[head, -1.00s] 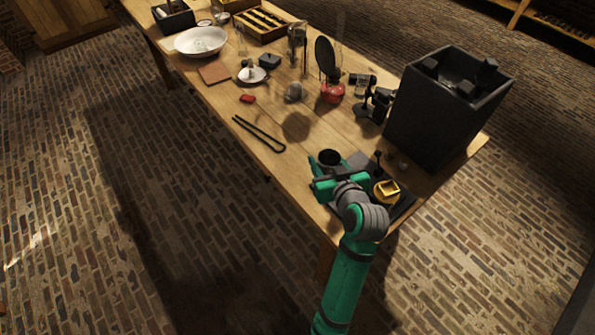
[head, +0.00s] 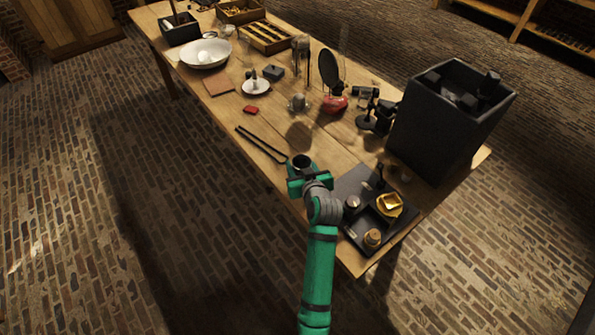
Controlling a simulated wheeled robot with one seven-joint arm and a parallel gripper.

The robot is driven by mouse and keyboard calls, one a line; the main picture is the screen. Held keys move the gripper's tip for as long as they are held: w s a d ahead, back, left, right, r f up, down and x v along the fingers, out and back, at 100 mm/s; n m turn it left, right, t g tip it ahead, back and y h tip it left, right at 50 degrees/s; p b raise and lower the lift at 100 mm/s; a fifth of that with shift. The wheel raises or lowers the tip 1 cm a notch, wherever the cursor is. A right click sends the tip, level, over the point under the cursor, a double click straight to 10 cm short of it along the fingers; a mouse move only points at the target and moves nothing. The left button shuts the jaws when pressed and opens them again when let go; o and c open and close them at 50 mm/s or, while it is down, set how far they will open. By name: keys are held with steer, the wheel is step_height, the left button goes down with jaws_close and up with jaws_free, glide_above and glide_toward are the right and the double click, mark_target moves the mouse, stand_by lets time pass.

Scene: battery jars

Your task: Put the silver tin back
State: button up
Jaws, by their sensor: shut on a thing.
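My green gripper (head: 302,174) is shut on a round, dark-mouthed tin (head: 302,161) at the near left edge of the table. The tin seems to be the silver tin, with a thin pale rim; its sides are mostly hidden by the gripper. I cannot tell whether its base touches the table. The black tray (head: 357,181) lies to the right of my gripper. It holds a small silver-topped piece (head: 352,202), a yellow square piece on a round dish (head: 390,205), and a cork-topped jar (head: 372,238).
Black tongs (head: 262,145) lie just left of the tin. A tall black box (head: 440,130) stands at the right edge. A small metal cup (head: 298,103), a red-based item (head: 334,104) and a black stand (head: 372,122) are farther back.

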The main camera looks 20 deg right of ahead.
steer(key=shift+w+f, duration=0.3)
steer(key=shift+f, duration=0.05)
steer(key=shift+w+a+f, duration=0.1)
steer(key=shift+w+f, duration=0.1)
steer(key=shift+f, duration=1.5)
steer(key=o, duration=1.1)
steer(key=shift+s+f, duration=0.1)
steer(key=shift+s, duration=0.05)
steer(key=v, duration=1.2)
